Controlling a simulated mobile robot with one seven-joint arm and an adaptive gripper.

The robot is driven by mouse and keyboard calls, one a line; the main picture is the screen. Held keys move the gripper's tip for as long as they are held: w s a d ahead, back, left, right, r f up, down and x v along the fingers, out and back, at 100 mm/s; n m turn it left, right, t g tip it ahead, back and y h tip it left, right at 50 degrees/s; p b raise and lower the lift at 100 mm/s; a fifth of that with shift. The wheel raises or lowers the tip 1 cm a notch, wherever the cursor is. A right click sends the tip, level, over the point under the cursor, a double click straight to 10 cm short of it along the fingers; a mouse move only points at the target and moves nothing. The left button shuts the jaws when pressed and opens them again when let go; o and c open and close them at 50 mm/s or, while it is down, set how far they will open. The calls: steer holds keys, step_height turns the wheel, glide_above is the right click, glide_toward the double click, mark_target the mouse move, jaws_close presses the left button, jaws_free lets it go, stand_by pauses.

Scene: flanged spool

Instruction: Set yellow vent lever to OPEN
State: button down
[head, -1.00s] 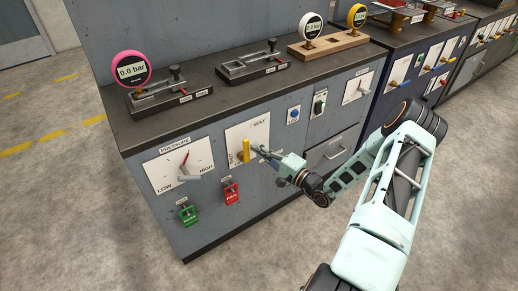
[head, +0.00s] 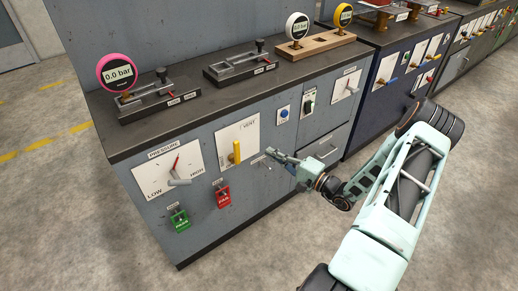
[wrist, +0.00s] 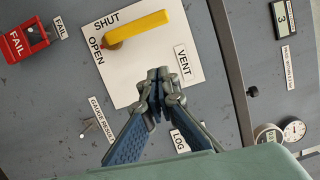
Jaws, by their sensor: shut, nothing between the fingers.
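The yellow vent lever (head: 237,152) stands about upright on its white plate (head: 228,135) on the cabinet front. In the wrist view the lever (wrist: 140,30) runs from its brown pivot toward the upper right. The labels SHUT (wrist: 106,21) and OPEN (wrist: 97,50) are near the pivot end, and the lever's long part points away from OPEN. My gripper (head: 270,152) is to the right of the lever, apart from it. In the wrist view my gripper (wrist: 157,78) has its fingertips together, empty, over the plate's lower edge.
Left of the plate is the pressure dial (head: 168,172). Below are a red FAIL switch (head: 222,196) and a green switch (head: 179,219). A blue button (head: 283,114) and a drawer handle (head: 326,151) are to the right. Clear floor lies in front.

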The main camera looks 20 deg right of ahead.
steer(key=v, duration=0.3)
steer(key=shift+s+d, duration=0.2)
steer(key=shift+s, duration=0.1)
